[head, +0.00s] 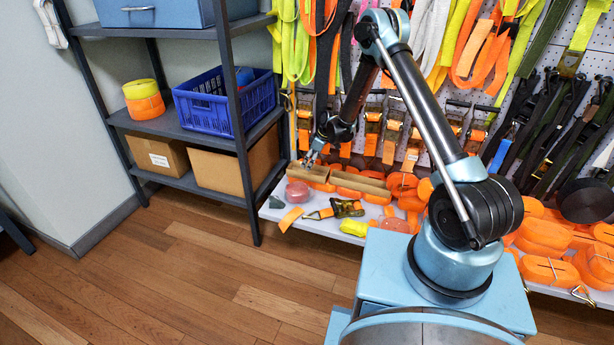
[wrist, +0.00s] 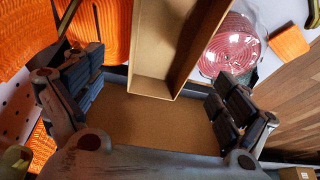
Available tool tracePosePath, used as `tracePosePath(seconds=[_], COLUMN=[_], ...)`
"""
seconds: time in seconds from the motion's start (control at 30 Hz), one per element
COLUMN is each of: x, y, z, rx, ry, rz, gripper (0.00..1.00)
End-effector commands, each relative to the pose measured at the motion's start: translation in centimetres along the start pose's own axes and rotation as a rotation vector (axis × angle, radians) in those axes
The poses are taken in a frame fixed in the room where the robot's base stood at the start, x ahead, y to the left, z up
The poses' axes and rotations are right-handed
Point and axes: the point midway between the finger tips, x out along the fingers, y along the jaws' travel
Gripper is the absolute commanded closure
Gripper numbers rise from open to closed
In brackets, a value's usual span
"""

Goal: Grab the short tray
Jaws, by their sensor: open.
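Two brown open trays sit end to end on the low white shelf of the strap wall. The left one, the short tray (head: 306,173), looks shorter than the long tray (head: 358,182) to its right. My gripper (head: 311,161) is open just above the short tray.
A round red disc (wrist: 228,45) lies close to the trays on the right in the wrist view. Orange strap bundles (wrist: 100,30) lie on the other side. A ratchet strap (head: 346,208) lies in front. A shelf rack with a blue crate (head: 210,105) stands to the left.

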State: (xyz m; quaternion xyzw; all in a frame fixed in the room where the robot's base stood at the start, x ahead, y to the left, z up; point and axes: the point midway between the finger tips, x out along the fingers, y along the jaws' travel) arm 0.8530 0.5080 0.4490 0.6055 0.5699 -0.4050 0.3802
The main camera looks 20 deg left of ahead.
Motion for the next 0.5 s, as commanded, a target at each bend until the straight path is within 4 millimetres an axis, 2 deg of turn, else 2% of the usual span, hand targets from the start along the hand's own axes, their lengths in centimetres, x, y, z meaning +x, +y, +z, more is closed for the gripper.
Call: tracePosePath(seconds=[0.27, 0.5], x=[1.1, 3.6], y=[0.0, -0.2], z=[0.1, 0.3], rx=[0.000, -0.001], ry=[0.000, 0.000], rz=[0.000, 0.000], gripper=[0.05, 0.05])
